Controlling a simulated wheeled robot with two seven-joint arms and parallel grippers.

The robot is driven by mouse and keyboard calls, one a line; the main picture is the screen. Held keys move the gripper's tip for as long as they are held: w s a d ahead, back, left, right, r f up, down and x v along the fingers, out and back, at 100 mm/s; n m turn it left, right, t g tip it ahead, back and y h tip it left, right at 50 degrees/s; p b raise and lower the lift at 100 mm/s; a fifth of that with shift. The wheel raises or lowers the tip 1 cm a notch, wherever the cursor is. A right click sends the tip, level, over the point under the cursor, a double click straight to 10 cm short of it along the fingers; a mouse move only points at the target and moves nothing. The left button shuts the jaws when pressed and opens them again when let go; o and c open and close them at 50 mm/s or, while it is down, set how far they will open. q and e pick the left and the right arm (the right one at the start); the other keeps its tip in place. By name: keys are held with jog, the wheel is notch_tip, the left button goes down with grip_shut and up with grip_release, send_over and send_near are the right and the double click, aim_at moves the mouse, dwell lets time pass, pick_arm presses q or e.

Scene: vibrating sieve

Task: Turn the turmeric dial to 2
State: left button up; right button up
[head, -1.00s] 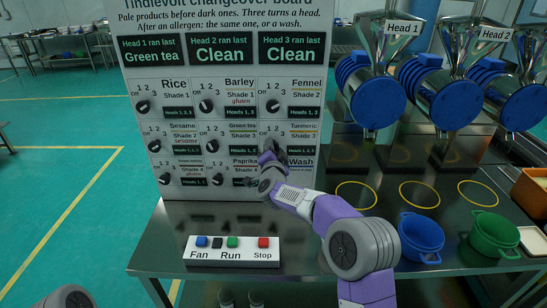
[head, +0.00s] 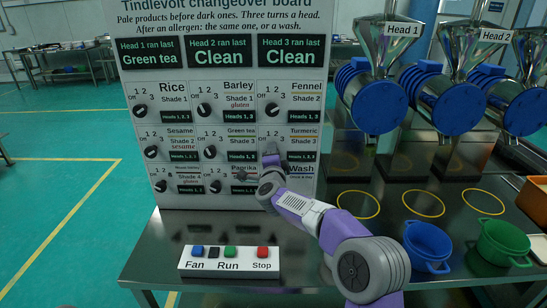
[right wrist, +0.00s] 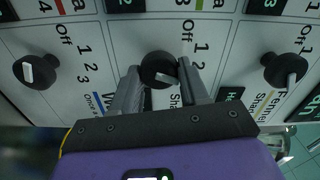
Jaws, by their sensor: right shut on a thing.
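The turmeric dial (right wrist: 160,68) is a round black knob with a pale pointer bar, in the middle of the right wrist view. The two fingers of my right gripper (right wrist: 160,88) lie on either side of it and are shut on it. In the head view my right gripper (head: 271,152) is at the Turmeric panel on the board and covers most of the dial. The Turmeric label (head: 303,131) with Shade 3 shows beside it. I cannot tell which number the pointer marks. My left gripper is not in view.
The changeover board (head: 228,85) carries several other dials, including Fennel above. My right forearm crosses the Wash panel (head: 302,169). A switch box (head: 230,265) sits in front on the steel table. Blue (head: 427,243) and green (head: 503,240) pots stand to the right.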

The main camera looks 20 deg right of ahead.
jog(key=o, duration=1)
jog(key=shift+s, duration=0.1)
jog(key=shift+p+v, duration=0.3)
jog(key=shift+v, duration=3.4)
jog(key=shift+r, duration=0.15)
